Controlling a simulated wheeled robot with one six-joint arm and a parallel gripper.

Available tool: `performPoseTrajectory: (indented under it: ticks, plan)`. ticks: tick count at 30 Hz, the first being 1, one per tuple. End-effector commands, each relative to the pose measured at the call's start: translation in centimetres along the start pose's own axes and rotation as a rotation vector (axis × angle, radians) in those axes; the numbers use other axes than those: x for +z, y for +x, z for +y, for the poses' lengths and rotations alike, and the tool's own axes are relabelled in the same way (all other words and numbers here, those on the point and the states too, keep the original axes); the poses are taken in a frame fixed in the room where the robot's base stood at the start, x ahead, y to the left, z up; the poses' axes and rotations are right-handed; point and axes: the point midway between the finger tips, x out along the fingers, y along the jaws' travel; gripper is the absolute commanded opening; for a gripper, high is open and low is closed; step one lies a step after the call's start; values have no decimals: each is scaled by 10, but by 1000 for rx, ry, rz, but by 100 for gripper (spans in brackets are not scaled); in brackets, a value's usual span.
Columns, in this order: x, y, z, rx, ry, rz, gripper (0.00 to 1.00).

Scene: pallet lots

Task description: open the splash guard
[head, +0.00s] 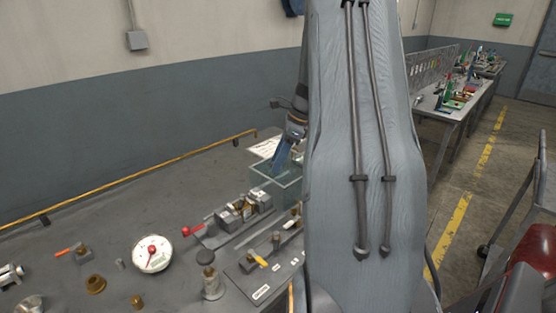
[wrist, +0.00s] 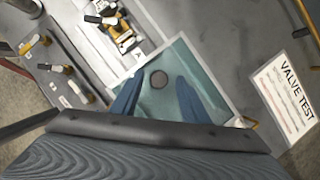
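A clear, greenish box with see-through walls (head: 262,183) stands on the grey bench and appears to be the splash guard. In the wrist view its teal interior (wrist: 205,85) lies below my gripper, with a dark round spot on its floor. My gripper (wrist: 157,79) has two blue fingers set well apart with nothing between them. In the head view the blue fingers (head: 282,157) point down at the box; my arm hides part of the area to its right. I cannot tell whether the fingers touch the box.
A valve block with a red-knobbed lever (head: 188,231) sits left of the box. A round gauge (head: 152,253) and brass parts lie further left. A "VALVE TEST" sign (wrist: 285,100) is beside the box.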

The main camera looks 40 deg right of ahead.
Motion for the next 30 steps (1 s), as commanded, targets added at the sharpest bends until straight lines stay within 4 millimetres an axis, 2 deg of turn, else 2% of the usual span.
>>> performPoseTrajectory:
  ticks: [4,8,15,21,30]
  plan:
    - [0,-1,0,0,0,0,41]
    - [0,-11,-1,-3,-1,1,41]
    - [-1,-50,-1,-3,0,1,41]
    - [0,-72,-1,-1,0,0,41]
    - [0,-78,0,0,0,0,41]
